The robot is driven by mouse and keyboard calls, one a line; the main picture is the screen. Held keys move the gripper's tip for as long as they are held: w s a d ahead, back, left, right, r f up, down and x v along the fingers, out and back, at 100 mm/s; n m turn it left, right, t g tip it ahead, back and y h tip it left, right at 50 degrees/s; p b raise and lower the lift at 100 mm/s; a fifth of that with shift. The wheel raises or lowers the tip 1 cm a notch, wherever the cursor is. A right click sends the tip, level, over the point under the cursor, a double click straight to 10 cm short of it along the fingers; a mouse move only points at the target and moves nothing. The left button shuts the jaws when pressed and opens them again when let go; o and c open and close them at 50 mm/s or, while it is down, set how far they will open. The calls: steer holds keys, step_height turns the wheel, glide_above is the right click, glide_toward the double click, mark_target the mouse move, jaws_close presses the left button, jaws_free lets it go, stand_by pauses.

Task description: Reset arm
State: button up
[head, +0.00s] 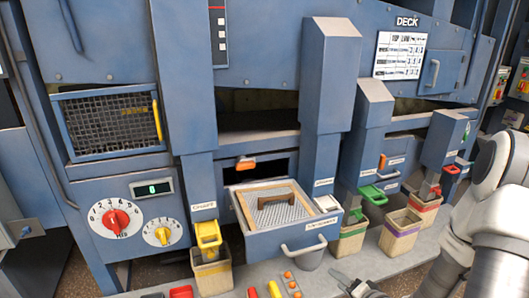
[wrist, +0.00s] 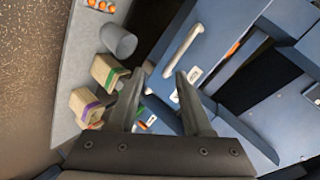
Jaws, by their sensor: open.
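My arm reaches in from the right of the head view, and my gripper (head: 362,288) is low at the bottom edge there, partly cut off. In the wrist view my gripper (wrist: 158,88) is open, with two dark fingers apart and nothing between them. The fingers appear in front of the blue drawer's pale handle (wrist: 183,47), but I cannot tell the distance. In the head view the drawer (head: 268,240) is pulled out, with a mesh tray (head: 283,211) and a brown handle-shaped piece (head: 278,199) in it.
A bin under a yellow chute (head: 212,276) stands left of the drawer. Green-banded (head: 350,240) and purple-banded (head: 398,232) bins stand right of it. A grey cup (wrist: 118,40) is near the drawer. Red and yellow items lie on the front ledge. Dials (head: 116,219) are at left.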

step_height(320, 180, up, 14)
steer(key=s+d+n+g+h, duration=0.2)
steer(key=d+n+g+h, duration=0.1)
steer(key=n+g+h, duration=0.15)
steer(key=s+a+r+n, duration=0.2)
steer(key=s+a+r, duration=0.2)
steer(key=s+r, duration=0.2)
steer(key=s+a+r+n+g, duration=0.1)
steer(key=s+a+r, duration=0.4)
steer(key=s, duration=0.5)
steer(key=shift+s+r+n+y, duration=0.35)
steer(key=shift+r+n, duration=0.3)
steer(key=shift+n, duration=0.2)
